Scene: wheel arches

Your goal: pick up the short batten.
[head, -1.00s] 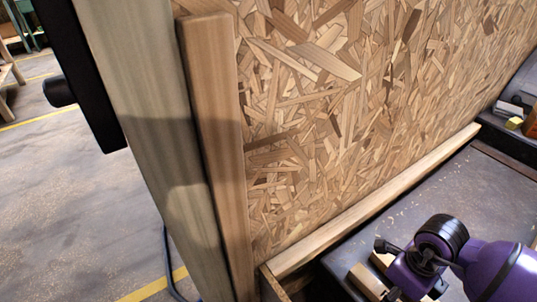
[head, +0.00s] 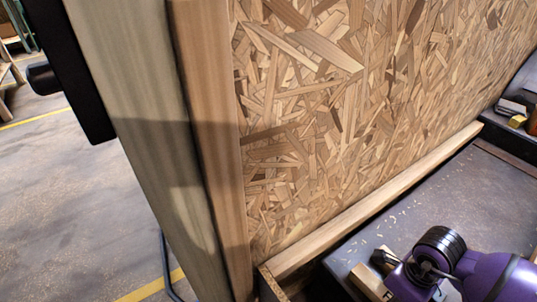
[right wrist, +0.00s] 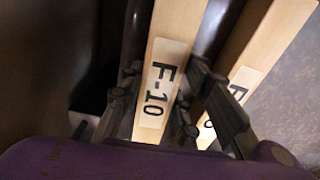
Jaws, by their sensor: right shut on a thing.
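In the right wrist view a pale wooden batten with a white label reading F-10 (right wrist: 160,88) stands between the two dark fingers of my right gripper (right wrist: 165,100). The fingers are shut on it. A second batten (right wrist: 255,60) with a partly hidden label runs beside it on the right, behind a finger. I cannot tell from these views which batten is shorter. In the head view my right arm comes in at the lower right, and a labelled wooden end (head: 369,283) shows beside the wrist. The fingertips are hidden there. My left gripper is not in view.
A large chipboard panel (head: 320,130) fills the middle, with upright boards (head: 150,130) at its left edge. A long wooden rail (head: 375,205) runs along its foot. The dark worktop (head: 425,195) has bare room with scattered shavings. Small objects (head: 515,112) lie at the far right.

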